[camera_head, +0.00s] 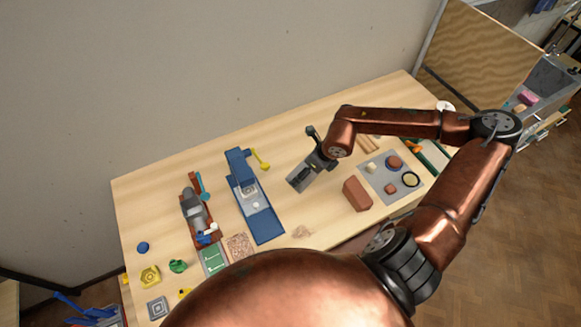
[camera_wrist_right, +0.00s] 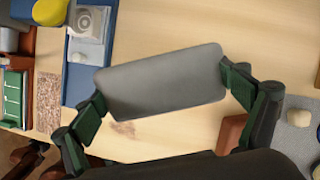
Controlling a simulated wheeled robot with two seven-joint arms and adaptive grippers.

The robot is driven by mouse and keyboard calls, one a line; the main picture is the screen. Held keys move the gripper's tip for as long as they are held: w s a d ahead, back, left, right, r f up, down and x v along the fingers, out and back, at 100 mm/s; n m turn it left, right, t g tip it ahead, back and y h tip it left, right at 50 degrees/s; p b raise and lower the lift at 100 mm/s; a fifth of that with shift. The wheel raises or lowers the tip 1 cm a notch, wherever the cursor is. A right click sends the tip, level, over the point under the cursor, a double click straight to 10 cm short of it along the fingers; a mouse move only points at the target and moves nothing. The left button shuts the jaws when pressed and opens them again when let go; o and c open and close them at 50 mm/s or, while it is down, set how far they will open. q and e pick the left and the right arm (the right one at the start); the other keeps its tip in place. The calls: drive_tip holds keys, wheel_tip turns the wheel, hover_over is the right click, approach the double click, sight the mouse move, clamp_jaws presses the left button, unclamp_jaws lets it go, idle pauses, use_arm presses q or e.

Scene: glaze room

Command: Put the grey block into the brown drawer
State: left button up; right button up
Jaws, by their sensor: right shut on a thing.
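The grey block (camera_head: 298,179) is held in my right gripper (camera_head: 311,169) above the middle of the table. In the right wrist view the grey block (camera_wrist_right: 165,82) spans between the two green-padded fingertips (camera_wrist_right: 165,100), tilted a little. A reddish-brown strip (camera_head: 358,241) shows below the table's front edge, partly behind my arm; I cannot tell for sure whether it is the brown drawer or how far it is open. My left gripper is not in view.
A reddish-brown block (camera_head: 356,194) stands right of the gripper, beside a grey mat (camera_head: 378,191) with several small items.

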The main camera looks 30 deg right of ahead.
drive_tip(key=w+f, duration=0.2)
drive_tip(key=w, duration=0.1)
drive_tip(key=w+f+p, duration=0.1)
drive_tip(key=w+f, duration=0.2)
drive_tip(key=w+a+f+p, duration=0.1)
drive_tip(key=w+f, duration=0.1)
drive_tip(key=w, duration=0.2)
drive_tip(key=shift+a+f, duration=0.1)
drive_tip(key=shift+f, duration=0.25)
wheel_tip(320, 180, down, 3)
drive_tip(key=shift+w+r+p, duration=0.1)
drive_tip(key=shift+r+p, duration=0.05)
drive_tip(key=shift+p, duration=0.65)
drive_tip(key=shift+f, duration=0.25)
drive_tip(key=shift+f, duration=0.15)
drive_tip(key=o, duration=1.7)
drive_tip(key=shift+f, duration=0.1)
drive_tip(key=shift+o, duration=0.6)
